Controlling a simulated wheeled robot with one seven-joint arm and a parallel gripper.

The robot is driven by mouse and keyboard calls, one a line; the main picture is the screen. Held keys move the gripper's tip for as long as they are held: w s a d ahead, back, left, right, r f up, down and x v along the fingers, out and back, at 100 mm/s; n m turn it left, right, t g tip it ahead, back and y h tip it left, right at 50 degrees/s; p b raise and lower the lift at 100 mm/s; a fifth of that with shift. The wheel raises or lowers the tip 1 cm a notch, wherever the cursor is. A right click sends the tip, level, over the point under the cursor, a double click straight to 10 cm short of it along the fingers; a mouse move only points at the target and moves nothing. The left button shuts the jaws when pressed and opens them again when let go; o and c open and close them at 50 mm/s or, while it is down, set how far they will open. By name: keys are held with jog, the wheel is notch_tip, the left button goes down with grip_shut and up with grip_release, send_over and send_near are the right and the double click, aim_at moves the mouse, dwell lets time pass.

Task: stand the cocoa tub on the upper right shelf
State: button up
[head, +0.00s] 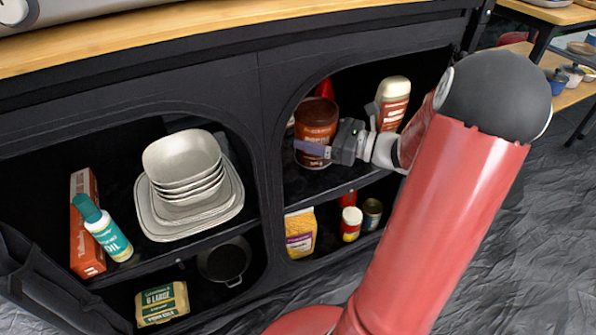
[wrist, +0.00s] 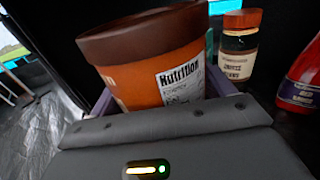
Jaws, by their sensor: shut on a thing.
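The cocoa tub (head: 316,121), brown with a dark lid, is inside the upper right shelf opening. It also fills the middle of the wrist view (wrist: 160,65), looking slightly tilted there, with a nutrition label facing me. My gripper (head: 318,150) reaches in from the right and is shut on the tub. In the wrist view, its fingers (wrist: 155,100) lie on both sides of the tub. The upper right shelf (head: 335,183) is a dark board below the tub. I cannot tell whether the tub's base touches it.
A white-capped bottle (head: 393,100) stands right of the tub, near my wrist. The divider (head: 268,130) is at left. A yellow packet (head: 300,233) and cans stand below.

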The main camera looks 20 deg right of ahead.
notch_tip(320, 180, down, 8)
jog(key=shift+s+b, duration=0.1)
jog(key=shift+b, duration=0.85)
jog(key=o, duration=1.1)
jog(key=shift+f, duration=0.15)
jog(key=shift+d+r, duration=0.1)
jog(key=shift+r, duration=0.1)
jog(key=p+v, duration=0.2)
jog(key=v, duration=1)
jog(key=shift+s, duration=0.1)
